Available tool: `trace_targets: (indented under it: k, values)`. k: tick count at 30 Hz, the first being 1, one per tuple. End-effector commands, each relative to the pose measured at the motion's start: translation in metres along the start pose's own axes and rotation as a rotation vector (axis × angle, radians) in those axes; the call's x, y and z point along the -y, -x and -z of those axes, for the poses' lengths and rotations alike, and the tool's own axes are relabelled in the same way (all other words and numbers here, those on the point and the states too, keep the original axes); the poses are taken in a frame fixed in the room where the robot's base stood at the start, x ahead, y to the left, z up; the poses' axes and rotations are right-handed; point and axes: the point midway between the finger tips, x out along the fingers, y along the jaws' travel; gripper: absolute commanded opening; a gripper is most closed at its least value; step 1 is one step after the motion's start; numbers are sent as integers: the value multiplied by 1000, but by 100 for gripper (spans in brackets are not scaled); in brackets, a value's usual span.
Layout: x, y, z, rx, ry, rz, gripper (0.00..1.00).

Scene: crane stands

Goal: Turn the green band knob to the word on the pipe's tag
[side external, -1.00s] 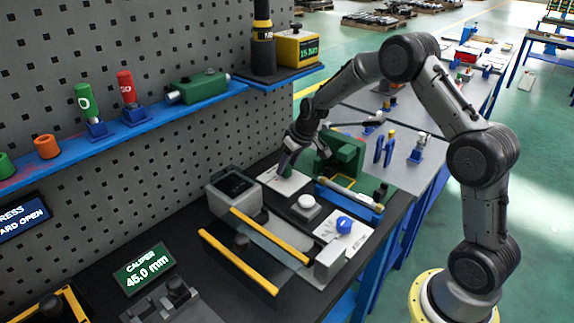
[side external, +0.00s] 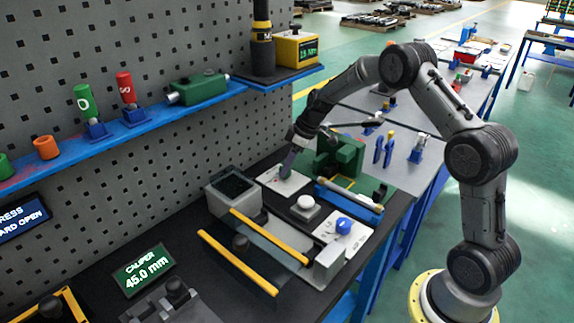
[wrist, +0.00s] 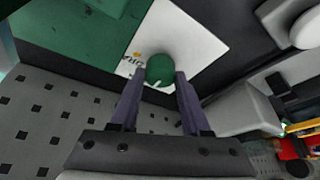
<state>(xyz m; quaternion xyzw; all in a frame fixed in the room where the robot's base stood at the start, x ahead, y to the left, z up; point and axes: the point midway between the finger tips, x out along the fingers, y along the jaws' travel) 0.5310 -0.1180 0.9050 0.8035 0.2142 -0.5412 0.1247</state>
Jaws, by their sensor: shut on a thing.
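The green knob (wrist: 160,68) is a round dial on a white plate (wrist: 195,42) in the wrist view. A pale pointer mark shows on its near side, between my fingertips. My gripper (wrist: 160,82) is shut on the knob, one finger on each side. In the side view my gripper (side external: 286,170) reaches down to the white plate (side external: 270,181) and mostly hides the knob. Small print and an orange dot show left of the knob, too small to read. A pale pipe (side external: 350,195) lies in a blue holder; I cannot read a tag on it.
A green machine block (side external: 340,155) stands just right of my gripper. A blue knob (side external: 343,225) sits on another white plate nearer the front. A white button (side external: 305,203) and a grey box (side external: 233,197) are close by. The pegboard wall (side external: 150,60) rises behind.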

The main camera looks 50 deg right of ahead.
Motion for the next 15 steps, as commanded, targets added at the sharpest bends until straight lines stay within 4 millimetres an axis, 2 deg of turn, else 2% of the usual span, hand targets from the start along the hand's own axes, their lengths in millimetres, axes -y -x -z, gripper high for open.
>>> trace_targets:
  k: [12,13,15]
  values:
    - [0,0,-1,3,5,4,0]
    - [0,0,-1,3,5,4,52]
    - [0,0,-1,3,5,4,64]
